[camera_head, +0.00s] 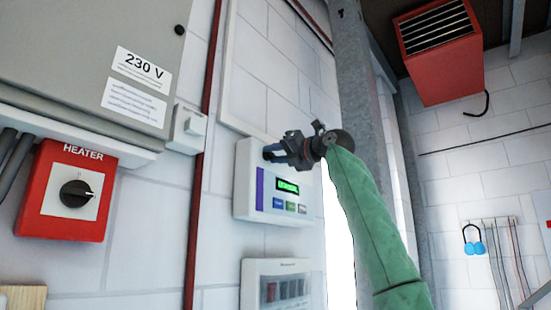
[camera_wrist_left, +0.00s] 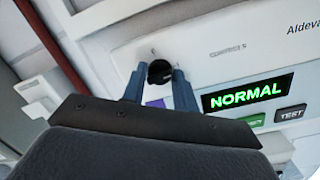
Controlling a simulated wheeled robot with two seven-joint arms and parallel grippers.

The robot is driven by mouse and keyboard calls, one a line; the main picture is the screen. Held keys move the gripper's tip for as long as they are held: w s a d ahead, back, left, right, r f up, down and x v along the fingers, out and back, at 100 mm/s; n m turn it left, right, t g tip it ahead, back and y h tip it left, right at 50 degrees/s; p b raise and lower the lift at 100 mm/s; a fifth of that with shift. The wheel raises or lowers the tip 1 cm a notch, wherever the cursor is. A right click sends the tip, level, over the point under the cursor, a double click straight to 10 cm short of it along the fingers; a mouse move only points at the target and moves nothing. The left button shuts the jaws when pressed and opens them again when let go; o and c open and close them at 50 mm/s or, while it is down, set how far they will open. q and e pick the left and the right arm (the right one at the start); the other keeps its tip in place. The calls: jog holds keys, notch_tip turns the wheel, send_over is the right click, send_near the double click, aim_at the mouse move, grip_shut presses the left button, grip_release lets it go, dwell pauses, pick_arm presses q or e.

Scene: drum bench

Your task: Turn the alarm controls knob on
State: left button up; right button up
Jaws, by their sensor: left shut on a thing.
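The alarm panel (camera_head: 243,190) is a white wall box with a green-lit display and a row of buttons. In the left wrist view the panel (camera_wrist_left: 205,55) shows its display (camera_wrist_left: 247,92) reading NORMAL. A round black knob (camera_wrist_left: 160,72) sits on the panel's upper left part, left of a small printed label. My left gripper (camera_head: 270,153) is at the panel's upper left. In the wrist view its two blue fingers (camera_wrist_left: 160,78) are on either side of the knob, shut on it. The knob is largely hidden in the head view. My right gripper is not in view.
A red HEATER box (camera_head: 35,215) with a black rotary switch (camera_head: 76,193) is at left. A grey 230 V cabinet (camera_head: 60,60) is above it. Another white panel (camera_head: 250,290) is below the alarm panel. A grey metal column (camera_head: 360,70) stands to its right.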

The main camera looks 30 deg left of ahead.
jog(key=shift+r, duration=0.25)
pick_arm(q)
jog(key=o, duration=0.9)
jog(key=shift+o, duration=0.2)
jog(key=shift+w, duration=0.1)
jog(key=shift+d+f, duration=0.1)
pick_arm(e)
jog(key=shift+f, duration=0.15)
pick_arm(q)
jog(key=shift+d+f, duration=0.1)
jog(key=shift+d, duration=0.1)
jog(key=d+b, duration=0.3)
jog(key=d, duration=0.4)
jog(key=shift+s+d+f, duration=0.15)
jog(key=shift+s+f, duration=0.15)
jog(key=shift+f, duration=0.1)
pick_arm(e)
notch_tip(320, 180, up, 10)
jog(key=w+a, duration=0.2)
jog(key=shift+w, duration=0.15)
